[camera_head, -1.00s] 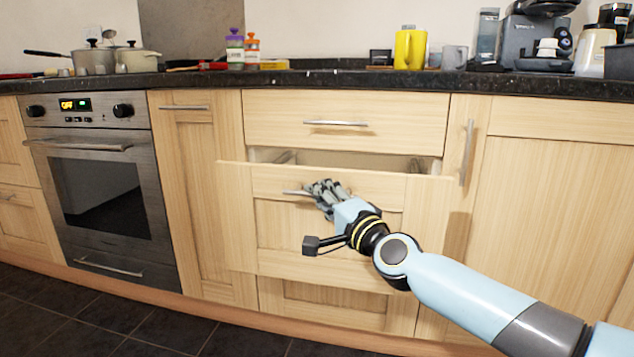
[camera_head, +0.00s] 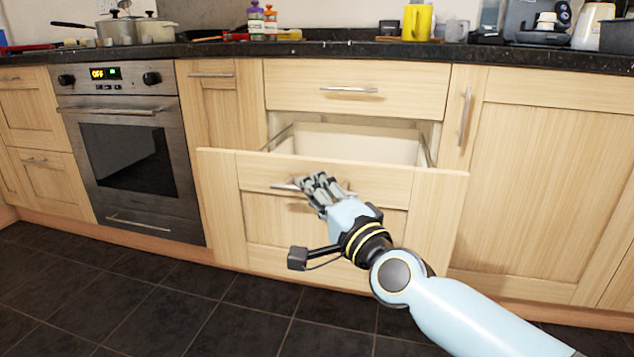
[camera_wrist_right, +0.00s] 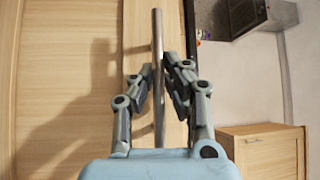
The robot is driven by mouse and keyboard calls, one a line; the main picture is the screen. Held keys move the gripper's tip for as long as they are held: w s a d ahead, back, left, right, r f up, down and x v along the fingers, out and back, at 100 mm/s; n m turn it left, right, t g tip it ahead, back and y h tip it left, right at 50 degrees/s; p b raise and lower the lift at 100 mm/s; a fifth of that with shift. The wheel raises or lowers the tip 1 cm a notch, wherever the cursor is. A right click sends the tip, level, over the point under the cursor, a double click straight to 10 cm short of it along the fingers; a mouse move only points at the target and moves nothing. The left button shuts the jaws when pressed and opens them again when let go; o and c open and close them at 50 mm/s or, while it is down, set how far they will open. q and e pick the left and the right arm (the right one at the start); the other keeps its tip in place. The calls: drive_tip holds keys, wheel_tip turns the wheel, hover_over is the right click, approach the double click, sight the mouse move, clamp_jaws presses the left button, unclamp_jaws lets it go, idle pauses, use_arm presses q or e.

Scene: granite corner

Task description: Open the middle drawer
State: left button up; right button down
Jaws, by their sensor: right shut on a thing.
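The middle drawer (camera_head: 437,215) has a light wood front and stands pulled out from the cabinet, with its pale empty-looking inside (camera_head: 350,143) showing above the front. Its metal bar handle (camera_head: 283,187) is partly hidden by my right gripper (camera_head: 318,188). In the right wrist view the handle (camera_wrist_right: 158,50) runs between the two fingers of my right gripper (camera_wrist_right: 158,85), which is shut on it. My left gripper is in neither view.
The closed top drawer (camera_head: 390,88) is above. A closed cupboard door with an upright handle (camera_head: 465,115) is at the right. The oven (camera_head: 135,150) is at the left. The dark tiled floor (camera_head: 240,315) in front is clear. Pots and a yellow jug (camera_head: 417,22) stand on the counter.

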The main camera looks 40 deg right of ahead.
drive_tip(key=shift+s+a+f, duration=0.1)
drive_tip(key=shift+s+f, duration=0.05)
drive_tip(key=shift+f, duration=0.2)
drive_tip(key=c, duration=1.5)
unclamp_jaws()
drive_tip(key=shift+o, duration=0.6)
drive_tip(key=shift+r, duration=0.2)
drive_tip(key=s+f, duration=0.1)
drive_tip(key=s, duration=1)
drive_tip(key=shift+s+a+f, duration=0.35)
drive_tip(key=shift+s, duration=0.05)
drive_tip(key=shift+f, duration=0.1)
